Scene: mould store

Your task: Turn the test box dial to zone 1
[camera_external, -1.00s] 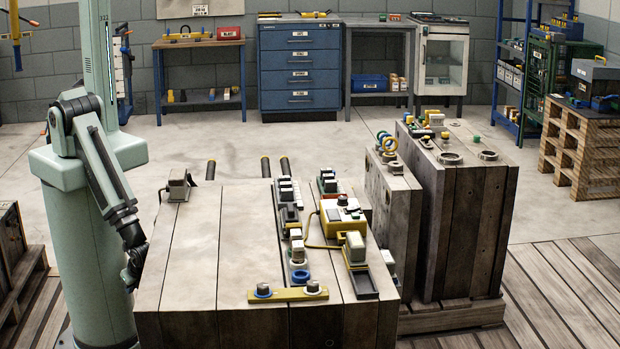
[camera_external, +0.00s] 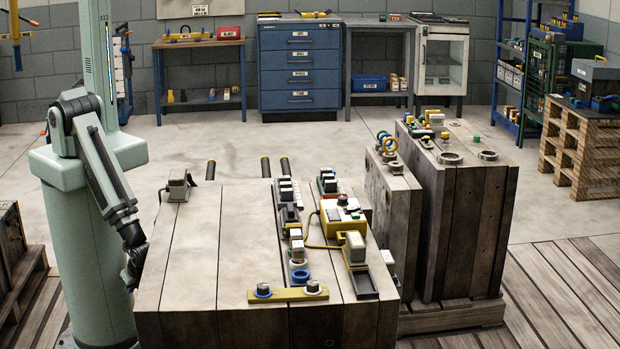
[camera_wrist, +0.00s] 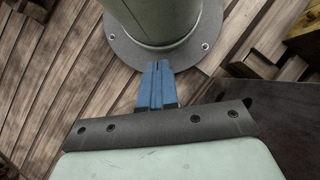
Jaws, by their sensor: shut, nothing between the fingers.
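The test box (camera_external: 343,213) is a yellow box with a pale top on the right part of the wooden mould top. Small dark and red fittings show on its top; which one is the dial, and which zone it points at, is too small to tell. In the wrist view my gripper (camera_wrist: 157,68) shows as two blue fingers closed together with nothing between them. It points down beside my own base, over the plank floor. In the external view my arm hangs folded at the left edge of the mould, well away from the test box.
Rows of small blocks (camera_external: 289,190) stand left of the test box. A yellow cable (camera_external: 310,243) runs beside it. Taller moulds (camera_external: 465,205) stand at right.

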